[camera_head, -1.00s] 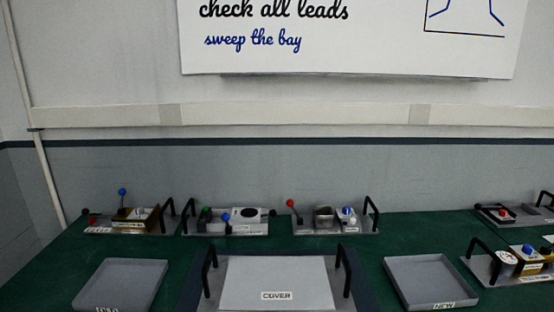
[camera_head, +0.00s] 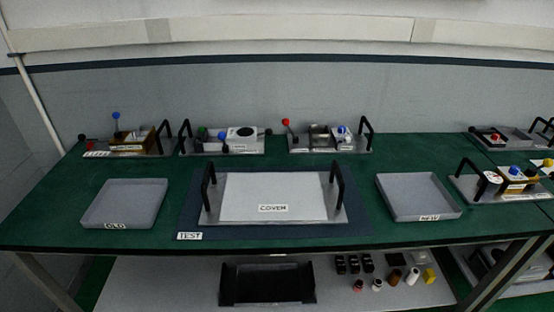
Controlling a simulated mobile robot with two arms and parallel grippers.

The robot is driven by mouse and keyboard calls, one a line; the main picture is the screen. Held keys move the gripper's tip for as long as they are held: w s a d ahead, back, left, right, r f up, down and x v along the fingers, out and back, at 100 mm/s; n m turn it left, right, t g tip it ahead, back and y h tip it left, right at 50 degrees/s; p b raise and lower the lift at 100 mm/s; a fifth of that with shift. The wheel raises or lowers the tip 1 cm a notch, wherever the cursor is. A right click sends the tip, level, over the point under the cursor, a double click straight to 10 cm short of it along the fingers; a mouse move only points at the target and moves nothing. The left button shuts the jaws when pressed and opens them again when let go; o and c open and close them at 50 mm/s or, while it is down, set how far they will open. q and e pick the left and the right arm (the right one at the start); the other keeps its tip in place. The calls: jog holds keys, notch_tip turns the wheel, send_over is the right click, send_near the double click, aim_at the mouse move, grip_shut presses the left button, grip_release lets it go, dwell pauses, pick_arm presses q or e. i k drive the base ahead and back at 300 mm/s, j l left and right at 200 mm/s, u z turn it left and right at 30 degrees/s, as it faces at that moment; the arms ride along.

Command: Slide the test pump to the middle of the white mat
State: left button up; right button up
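A dark blue mat (camera_head: 350,225) labelled TEST lies at the middle front of the green table; I see no white mat. On it sits a grey metal tray unit (camera_head: 335,211) with two black upright handles and a pale plate (camera_head: 274,192) labelled COVER on top, which hides whatever is beneath. I cannot tell which unit is the test pump. At the back stand a unit with a blue-knobbed lever (camera_head: 127,143), one with a black disc (camera_head: 241,132) and one with a red-knobbed lever (camera_head: 319,136). Neither gripper is in view.
A grey tray labelled OLD (camera_head: 125,198) lies left of the mat, and one labelled NEW (camera_head: 420,190) lies right. More handled units (camera_head: 510,180) stand at the far right. A lower shelf holds a black tray (camera_head: 268,286) and several small parts (camera_head: 391,277). Green strips between are bare.

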aim_at(500, 186)
jog(key=z, duration=1.55)
jog(key=i+z, duration=0.3)
